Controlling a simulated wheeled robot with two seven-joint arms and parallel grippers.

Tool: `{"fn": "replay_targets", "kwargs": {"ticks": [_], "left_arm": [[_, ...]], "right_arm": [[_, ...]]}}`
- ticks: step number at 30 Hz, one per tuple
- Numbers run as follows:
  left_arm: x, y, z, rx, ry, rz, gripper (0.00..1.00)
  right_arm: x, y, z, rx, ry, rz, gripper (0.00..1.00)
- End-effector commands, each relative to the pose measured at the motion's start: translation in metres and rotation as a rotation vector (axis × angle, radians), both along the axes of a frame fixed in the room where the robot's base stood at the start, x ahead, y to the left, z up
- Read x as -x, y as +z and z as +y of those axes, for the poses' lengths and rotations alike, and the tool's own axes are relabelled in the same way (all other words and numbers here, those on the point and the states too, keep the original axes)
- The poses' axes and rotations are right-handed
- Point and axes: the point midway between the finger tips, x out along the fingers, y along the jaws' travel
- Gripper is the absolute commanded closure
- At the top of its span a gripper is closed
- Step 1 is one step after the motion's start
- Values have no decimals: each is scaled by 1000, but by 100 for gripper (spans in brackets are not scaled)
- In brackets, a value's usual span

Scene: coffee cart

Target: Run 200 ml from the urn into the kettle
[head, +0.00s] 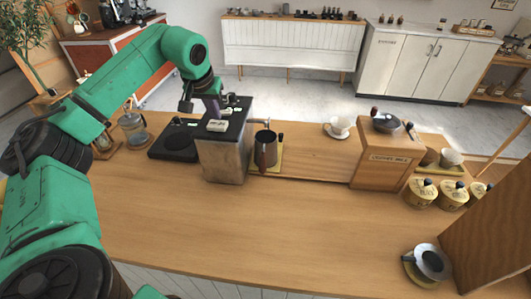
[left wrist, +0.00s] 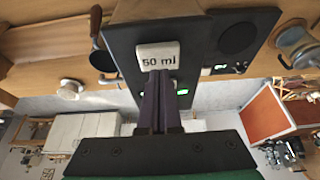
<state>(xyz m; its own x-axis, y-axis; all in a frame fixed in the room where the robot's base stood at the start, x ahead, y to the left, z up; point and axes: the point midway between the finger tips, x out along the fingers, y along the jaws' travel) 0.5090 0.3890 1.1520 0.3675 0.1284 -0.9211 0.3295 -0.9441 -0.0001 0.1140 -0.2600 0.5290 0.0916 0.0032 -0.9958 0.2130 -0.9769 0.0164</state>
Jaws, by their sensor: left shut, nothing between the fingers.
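The urn (head: 222,160) is a metal box with a black top, standing at the middle of the counter's back. A pale button marked "50 ml" (left wrist: 159,56) sits on its top; the button (head: 217,126) also shows in the head view. The dark metal kettle (head: 266,146) with a wooden handle stands upright just right of the urn on a yellowish tray (head: 278,168). In the left wrist view the kettle (left wrist: 102,58) is partly cut off from sight by the urn's top. My left gripper (head: 213,112) is shut and empty, its fingertips (left wrist: 159,78) right by the button. I cannot tell whether they touch.
A black scale-like plate (head: 174,141) and a glass press (head: 133,127) stand left of the urn. A wooden coffee mill box (head: 385,160), a white cup (head: 339,127) and yellow tins (head: 422,194) stand to the right.

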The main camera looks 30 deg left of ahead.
Motion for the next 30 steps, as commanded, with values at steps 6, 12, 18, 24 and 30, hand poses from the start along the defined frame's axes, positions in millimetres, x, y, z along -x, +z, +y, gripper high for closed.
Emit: {"fn": "replay_targets", "kwargs": {"ticks": [6, 12, 18, 24, 30], "left_arm": [[0, -7, 0, 0, 0, 0, 100], [0, -12, 0, 0, 0, 0, 100], [0, -17, 0, 0, 0, 0, 100], [0, -17, 0, 0, 0, 0, 100], [0, -6, 0, 0, 0, 1, 100]], "right_arm": [[0, -4, 0, 0, 0, 0, 50], [0, -7, 0, 0, 0, 0, 50], [0, -10, 0, 0, 0, 0, 50], [0, -9, 0, 0, 0, 0, 50], [0, 3, 0, 0, 0, 0, 50]]}}
